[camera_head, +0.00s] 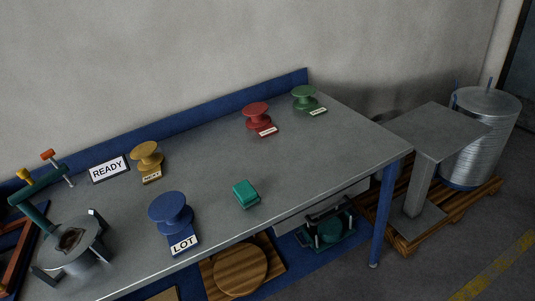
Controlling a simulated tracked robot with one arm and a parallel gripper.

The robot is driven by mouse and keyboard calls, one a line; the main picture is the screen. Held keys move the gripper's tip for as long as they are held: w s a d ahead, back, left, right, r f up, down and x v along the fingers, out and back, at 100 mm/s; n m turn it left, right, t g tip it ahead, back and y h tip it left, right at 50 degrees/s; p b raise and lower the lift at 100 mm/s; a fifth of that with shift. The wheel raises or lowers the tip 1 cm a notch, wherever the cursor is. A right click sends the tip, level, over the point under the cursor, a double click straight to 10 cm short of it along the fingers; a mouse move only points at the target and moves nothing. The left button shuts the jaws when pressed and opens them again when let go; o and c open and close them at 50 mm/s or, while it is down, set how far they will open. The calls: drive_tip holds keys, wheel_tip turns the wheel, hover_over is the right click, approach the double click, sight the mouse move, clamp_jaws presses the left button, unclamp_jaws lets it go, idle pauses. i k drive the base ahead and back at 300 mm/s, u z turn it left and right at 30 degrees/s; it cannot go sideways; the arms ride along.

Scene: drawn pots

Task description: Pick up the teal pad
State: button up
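The teal pad (246,194) is a small, thick, block-like piece lying on the grey bench top (320,165), near its front edge. It is right of the blue spool-shaped piece (171,212), with bare bench between them. Nothing covers the pad. I cannot make out my gripper in this view, so its place relative to the pad does not show.
Yellow (147,155), red (257,115) and green (304,97) spool shapes stand along the back, near a READY sign (109,169). A grey round vessel (72,246) with dark side pieces is at left. A grey pedestal (435,132) stands right. Bench right of the pad is clear.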

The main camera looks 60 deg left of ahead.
sight(246, 195)
drive_tip(key=u, duration=0.5)
drive_tip(key=i, duration=1.05)
drive_tip(key=u, duration=0.8)
drive_tip(key=k, duration=0.7)
drive_tip(key=u, duration=0.2)
drive_tip(key=i, duration=0.75)
drive_tip(key=z, duration=0.1)
